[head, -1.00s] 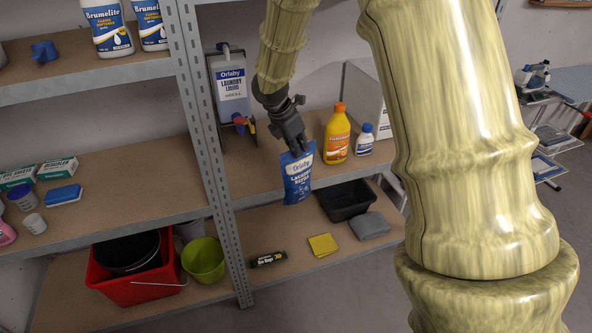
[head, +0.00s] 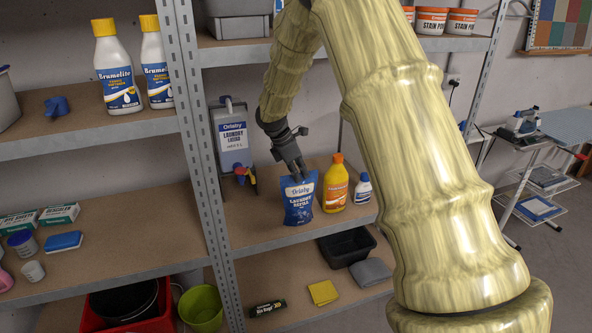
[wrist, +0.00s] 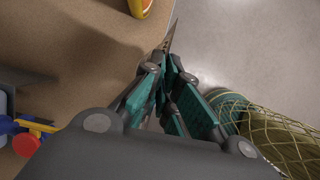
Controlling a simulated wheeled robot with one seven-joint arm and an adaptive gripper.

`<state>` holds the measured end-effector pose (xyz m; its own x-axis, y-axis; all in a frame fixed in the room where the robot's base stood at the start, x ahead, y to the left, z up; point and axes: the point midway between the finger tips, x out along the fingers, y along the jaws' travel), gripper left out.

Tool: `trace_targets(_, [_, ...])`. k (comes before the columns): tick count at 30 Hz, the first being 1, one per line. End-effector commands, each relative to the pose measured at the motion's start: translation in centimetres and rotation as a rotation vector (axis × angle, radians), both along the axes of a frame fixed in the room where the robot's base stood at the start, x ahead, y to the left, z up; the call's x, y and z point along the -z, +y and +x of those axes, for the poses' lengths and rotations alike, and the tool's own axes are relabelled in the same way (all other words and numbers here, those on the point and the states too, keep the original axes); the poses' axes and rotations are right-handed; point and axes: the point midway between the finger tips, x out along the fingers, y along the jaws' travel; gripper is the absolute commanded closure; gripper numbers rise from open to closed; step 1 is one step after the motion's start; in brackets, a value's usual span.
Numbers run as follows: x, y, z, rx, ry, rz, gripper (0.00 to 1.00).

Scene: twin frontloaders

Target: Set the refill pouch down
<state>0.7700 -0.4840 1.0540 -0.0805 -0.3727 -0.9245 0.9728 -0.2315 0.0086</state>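The refill pouch (head: 299,204), blue with white lettering, is upright over the front part of the middle shelf board (head: 255,222) in the head view. Its bottom edge looks at or very near the board; I cannot tell if it touches. My gripper (head: 297,176) points down from above, with its fingers shut on the pouch's top. In the wrist view my gripper (wrist: 172,75) shows its fingers close together, and they hide most of what lies between them. The pouch cannot be made out clearly there.
A yellow bottle (head: 335,185) stands just right of the pouch, with a small white bottle (head: 362,190) beyond it. A laundry liquid container (head: 231,137) stands behind left. A metal upright (head: 200,150) is at the left. A black tub (head: 347,247) sits on the shelf below.

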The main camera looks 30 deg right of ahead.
Motion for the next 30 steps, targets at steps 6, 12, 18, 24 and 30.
trace_targets(6, [0.0,-1.4,3.1,0.001,-0.001,-0.001,1.00])
trace_targets(12, [0.3,-2.5,5.4,0.001,-0.001,-0.001,1.00])
trace_targets(18, [0.5,-2.9,6.4,0.000,-0.001,0.000,1.00])
trace_targets(24, [1.0,-2.9,6.5,-0.001,0.000,0.000,1.00])
trace_targets(30, [2.8,-2.9,6.5,-0.001,0.001,-0.001,1.00])
